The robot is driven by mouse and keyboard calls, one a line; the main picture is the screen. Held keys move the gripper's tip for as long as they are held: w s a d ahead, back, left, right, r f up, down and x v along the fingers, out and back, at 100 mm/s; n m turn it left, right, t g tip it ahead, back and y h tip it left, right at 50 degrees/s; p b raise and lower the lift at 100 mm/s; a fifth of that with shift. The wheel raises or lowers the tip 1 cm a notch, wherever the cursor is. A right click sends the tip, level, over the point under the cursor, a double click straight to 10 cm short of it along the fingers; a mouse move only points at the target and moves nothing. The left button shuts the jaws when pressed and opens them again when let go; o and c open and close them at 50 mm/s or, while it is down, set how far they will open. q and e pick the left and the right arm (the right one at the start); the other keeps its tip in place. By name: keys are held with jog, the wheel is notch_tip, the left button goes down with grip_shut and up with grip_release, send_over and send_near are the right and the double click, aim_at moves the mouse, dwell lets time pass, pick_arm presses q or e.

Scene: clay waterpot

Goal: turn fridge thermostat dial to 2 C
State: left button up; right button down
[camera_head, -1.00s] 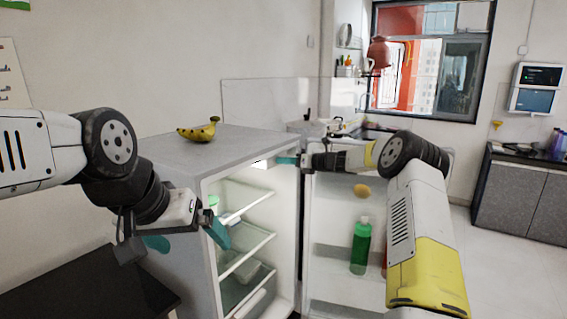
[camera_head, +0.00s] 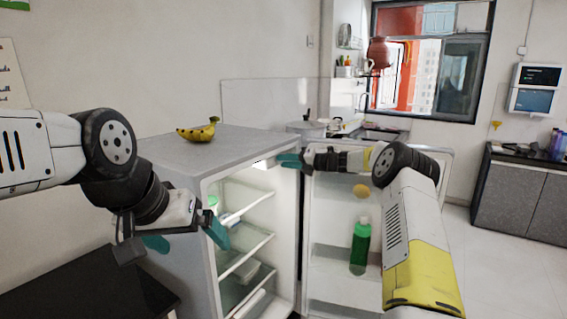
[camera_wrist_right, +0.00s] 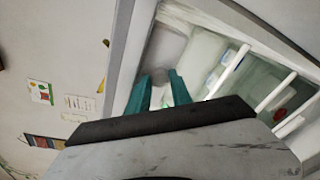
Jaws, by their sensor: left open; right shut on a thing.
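The grey fridge (camera_head: 240,143) stands open, with its lit white inside and glass shelves showing. My right gripper (camera_head: 288,160) is at the top of the opening, by the upper inside edge. In the right wrist view its teal fingers (camera_wrist_right: 162,92) are closed around a small pale round piece (camera_wrist_right: 160,76), seemingly the thermostat dial. The fingers partly hide it, and no numbers or mark can be read. My left gripper (camera_head: 187,238) is open and empty, outside the fridge's left front edge.
Bananas (camera_head: 198,131) lie on the fridge top. The open door (camera_head: 335,232) is to the right, with a green bottle (camera_head: 360,246) and a yellowish round item (camera_head: 361,191) in its racks. A dark table (camera_head: 90,290) stands at the lower left.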

dwell(0.4)
jog(key=c, duration=1.4)
grip_release()
jog(key=shift+c, duration=0.2)
jog(key=shift+d, duration=0.1)
jog(key=v, duration=0.7)
jog(key=shift+s+d, duration=0.2)
jog(key=shift+d, duration=0.1)
